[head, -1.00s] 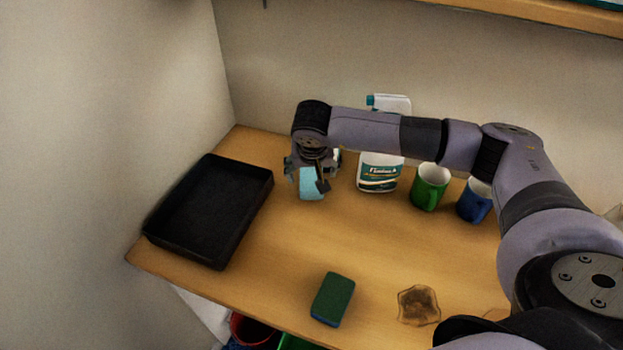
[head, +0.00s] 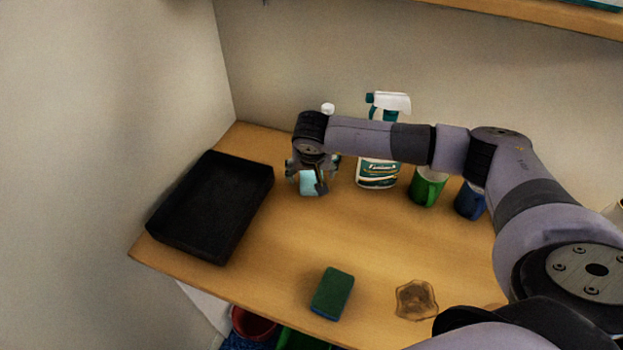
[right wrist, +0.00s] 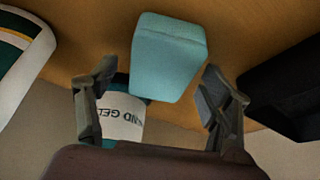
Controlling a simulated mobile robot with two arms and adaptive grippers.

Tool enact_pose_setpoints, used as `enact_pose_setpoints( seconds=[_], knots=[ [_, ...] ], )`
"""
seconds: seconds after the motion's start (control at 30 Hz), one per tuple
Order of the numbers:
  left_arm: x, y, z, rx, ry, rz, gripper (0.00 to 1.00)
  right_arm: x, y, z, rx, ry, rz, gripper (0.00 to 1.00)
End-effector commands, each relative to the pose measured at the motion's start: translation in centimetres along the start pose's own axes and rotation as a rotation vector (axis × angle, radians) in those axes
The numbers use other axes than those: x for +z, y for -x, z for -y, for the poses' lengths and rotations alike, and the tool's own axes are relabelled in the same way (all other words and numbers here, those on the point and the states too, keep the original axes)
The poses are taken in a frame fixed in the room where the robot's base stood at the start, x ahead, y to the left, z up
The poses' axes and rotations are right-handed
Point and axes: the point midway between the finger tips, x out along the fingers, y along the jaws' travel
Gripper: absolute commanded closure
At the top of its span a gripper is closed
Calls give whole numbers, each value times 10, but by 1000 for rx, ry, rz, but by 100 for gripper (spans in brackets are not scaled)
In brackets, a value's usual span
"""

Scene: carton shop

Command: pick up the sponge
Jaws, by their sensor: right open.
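A light-blue block (head: 309,183), which looks like a sponge, is on the wooden table beneath my right gripper (head: 308,180). In the right wrist view the light-blue block (right wrist: 168,55) shows between and beyond the two spread fingers of my right gripper (right wrist: 158,75). The fingers are open, with gaps on both sides, and I see no grip on it. A second sponge-like block (head: 332,292), dark green on top and blue below, lies near the table's front edge, away from the gripper. My left gripper is out of view.
A black tray (head: 176,241) stands at the left. A hand gel bottle (right wrist: 122,103) is close beyond the fingers. A spray bottle (head: 377,174), a green mug (head: 427,187) and a blue mug (head: 470,201) stand behind my right arm. A brown translucent dish (head: 415,300) is at the front.

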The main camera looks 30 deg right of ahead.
Motion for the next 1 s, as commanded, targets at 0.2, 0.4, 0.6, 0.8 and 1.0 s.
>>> enact_pose_setpoints(
  seconds=[0.2,0.4,0.6,0.8,1.0],
  knots=[
    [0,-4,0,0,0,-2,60,1,-2,0,0,0,0,27],
    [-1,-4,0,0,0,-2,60,1,-2,0,0,0,0,27],
    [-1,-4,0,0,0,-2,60,1,-2,0,0,0,0,31],
    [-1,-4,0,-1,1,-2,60,1,-2,0,0,0,0,44],
    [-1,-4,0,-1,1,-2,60,1,-2,0,0,0,0,57]
  ],
)
